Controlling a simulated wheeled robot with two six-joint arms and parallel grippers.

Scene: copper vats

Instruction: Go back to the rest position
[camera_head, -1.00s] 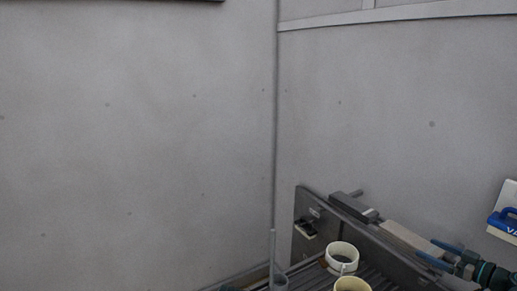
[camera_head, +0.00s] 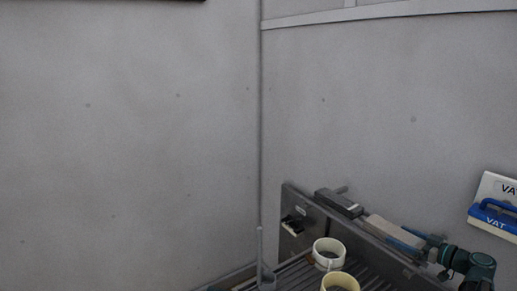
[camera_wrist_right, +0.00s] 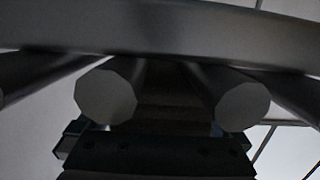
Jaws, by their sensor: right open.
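My right arm comes in from the lower right in the head view, with teal joints and a pale grey link. My right gripper (camera_head: 338,203) is the dark grey end of that arm, seen over the far top edge of a dark upright panel. It is open, and I see nothing held. In the right wrist view its dark body (camera_wrist_right: 155,158) shows at the bottom, below thick grey bars (camera_wrist_right: 105,97) with many-sided ends. The contact between gripper and bars cannot be told. My left gripper is not in view.
A slatted dark rack (camera_head: 294,272) stands beside the panel (camera_head: 320,222). A cream ring-like cup (camera_head: 328,246) and a yellowish one (camera_head: 340,280) stand there. A grey upright rod (camera_head: 261,246) is at left. A white-and-blue VAT sign (camera_head: 493,212) is at right. Bare wall fills the left.

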